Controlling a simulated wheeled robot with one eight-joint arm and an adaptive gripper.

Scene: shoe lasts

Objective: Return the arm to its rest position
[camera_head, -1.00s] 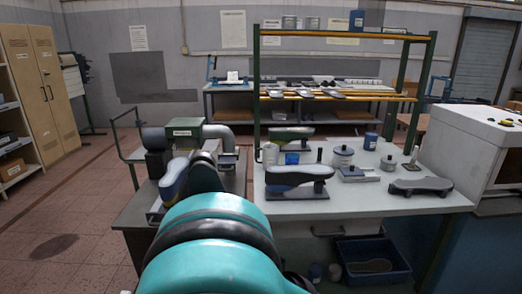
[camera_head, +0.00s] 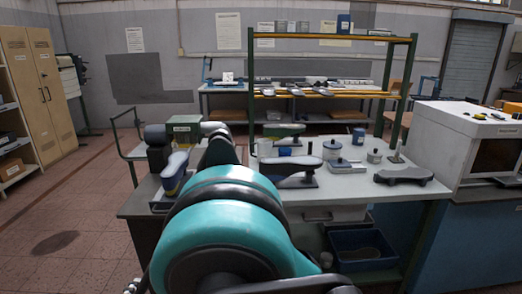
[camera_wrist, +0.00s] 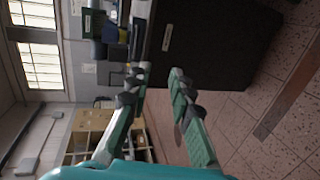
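My gripper (camera_wrist: 155,85) shows in the wrist view with its two green and dark fingers apart and nothing between them. The wrist picture is turned on its side. Past the fingers are a dark cabinet side (camera_wrist: 210,40) and the tiled floor. In the head view my teal arm fills the lower middle and hides part of the workbench; my gripper's fingers cannot be made out there.
The workbench (camera_head: 330,196) holds a shoe last on a stand (camera_head: 290,168), tins (camera_head: 332,149) and a dark sole (camera_head: 403,175). A machine (camera_head: 183,130) stands at its left. A blue crate (camera_head: 360,249) sits below. The floor at left (camera_head: 70,215) is clear.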

